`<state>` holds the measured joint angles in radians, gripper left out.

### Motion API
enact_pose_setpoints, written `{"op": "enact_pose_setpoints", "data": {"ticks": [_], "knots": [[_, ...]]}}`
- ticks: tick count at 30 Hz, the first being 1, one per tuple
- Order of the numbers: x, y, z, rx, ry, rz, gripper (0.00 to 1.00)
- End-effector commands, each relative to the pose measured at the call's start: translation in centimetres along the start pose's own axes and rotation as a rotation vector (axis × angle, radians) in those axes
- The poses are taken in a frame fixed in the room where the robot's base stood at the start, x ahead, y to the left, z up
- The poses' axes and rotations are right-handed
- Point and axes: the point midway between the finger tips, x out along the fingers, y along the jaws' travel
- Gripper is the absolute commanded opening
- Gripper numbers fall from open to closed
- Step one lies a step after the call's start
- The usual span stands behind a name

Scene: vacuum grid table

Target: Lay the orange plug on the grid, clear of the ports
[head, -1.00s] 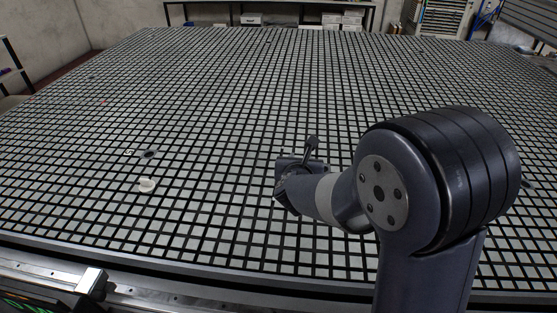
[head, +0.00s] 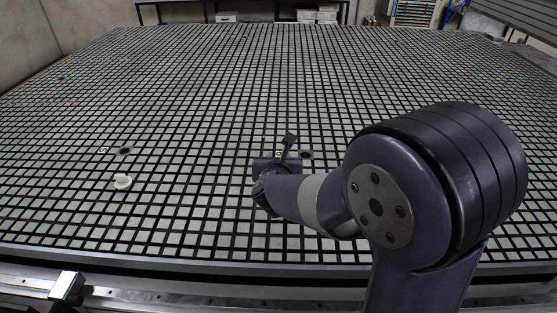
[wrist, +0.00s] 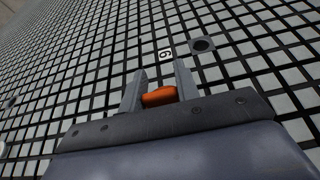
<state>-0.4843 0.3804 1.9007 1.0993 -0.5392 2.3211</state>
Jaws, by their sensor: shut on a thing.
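The orange plug (wrist: 160,96) is between the two fingers of my gripper (wrist: 158,88) in the wrist view, and the gripper is shut on it. In the head view my gripper (head: 288,145) is over the grid table (head: 200,215), and my own arm hides the plug. A dark round port (wrist: 202,45) lies on the grid just beyond and right of the fingertips, with a white label (wrist: 166,55) beside it reading 6 or 9. That port also shows in the head view (head: 307,155), right of the gripper. Another dark port (head: 125,151) lies to the left.
A metal rail (head: 180,291) runs along the table's near edge. Shelves with boxes (head: 316,14) stand beyond the far edge.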

Motion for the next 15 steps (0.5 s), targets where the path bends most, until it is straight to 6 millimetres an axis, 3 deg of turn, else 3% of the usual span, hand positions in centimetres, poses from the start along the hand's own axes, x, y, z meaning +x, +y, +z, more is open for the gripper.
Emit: {"op": "enact_pose_setpoints", "data": {"ticks": [3, 15], "knots": [[0.8, 0.0, -1.8, 0.001, -0.001, 0.000, 0.09], [2.0, 0.0, -4.7, 0.001, -0.001, 0.001, 0.09]]}}
